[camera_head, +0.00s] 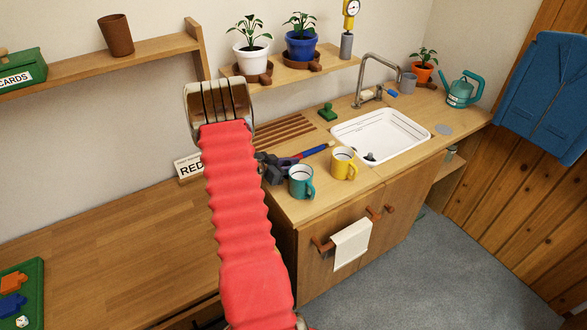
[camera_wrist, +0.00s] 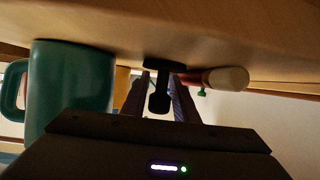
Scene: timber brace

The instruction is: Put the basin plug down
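The basin plug (camera_wrist: 164,65) is dark, with a disc and a short stem ending in a knob. In the wrist view, which is upside down, its disc is against the wooden counter. My gripper (camera_wrist: 160,95) has a finger on each side of the stem, with slim gaps showing, so it looks open around the plug. In the head view my dark gripper (camera_head: 270,168) is low over the counter, left of the teal mug (camera_head: 301,182), and the plug is hidden there. The white basin (camera_head: 400,131) is farther right.
The teal mug stands close beside my gripper, also in the wrist view (camera_wrist: 70,88). A yellow mug (camera_head: 343,163) and a red and blue handled tool (camera_head: 308,152) are near. A green item (camera_head: 327,112) lies behind. The counter left of the basin has little free room.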

